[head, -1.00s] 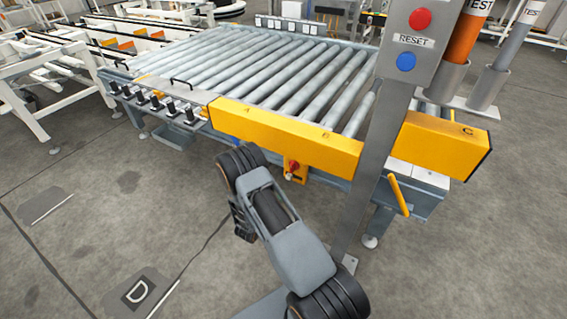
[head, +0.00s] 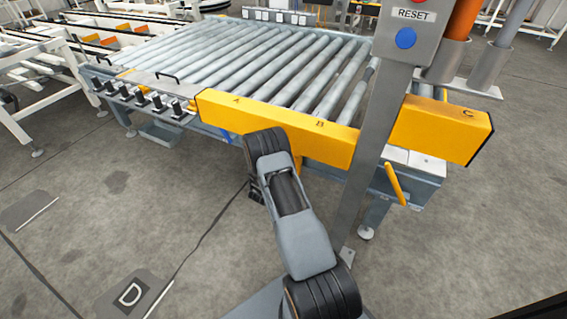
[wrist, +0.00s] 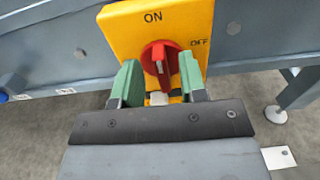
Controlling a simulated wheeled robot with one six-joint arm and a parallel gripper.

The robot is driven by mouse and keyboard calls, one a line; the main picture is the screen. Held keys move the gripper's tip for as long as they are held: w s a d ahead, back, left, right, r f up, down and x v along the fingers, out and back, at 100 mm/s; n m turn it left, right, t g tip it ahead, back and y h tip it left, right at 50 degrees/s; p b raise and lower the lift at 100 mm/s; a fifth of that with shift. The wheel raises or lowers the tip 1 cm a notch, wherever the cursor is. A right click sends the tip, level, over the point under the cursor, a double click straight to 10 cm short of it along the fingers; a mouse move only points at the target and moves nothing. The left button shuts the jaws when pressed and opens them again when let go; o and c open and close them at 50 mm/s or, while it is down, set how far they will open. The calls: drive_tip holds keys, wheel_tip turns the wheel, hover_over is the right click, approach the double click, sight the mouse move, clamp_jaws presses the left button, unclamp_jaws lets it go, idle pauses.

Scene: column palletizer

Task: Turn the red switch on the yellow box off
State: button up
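The yellow box (wrist: 185,22) fills the upper middle of the wrist view, with ON printed at the top and OFF at the right. Its red switch (wrist: 160,60) is a round knob with a raised handle that stands about upright, toward ON. My gripper (wrist: 159,66) is open. Its two green fingers stand left and right of the switch, with a gap visible on both sides. I cannot tell how far the fingertips are from the box face. In the head view my arm hides the switch and nearly all of the box.
A roller conveyor (head: 240,62) with a yellow front guard (head: 275,125) stands above the box. A grey post (head: 370,150) with a RESET panel (head: 408,30) rises right of my arm. A yellow handle (head: 396,185) hangs beyond it. The floor at left is open.

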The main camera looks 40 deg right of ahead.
drive_tip(key=shift+w+d, duration=0.1)
drive_tip(key=shift+d, duration=0.2)
clamp_jaws()
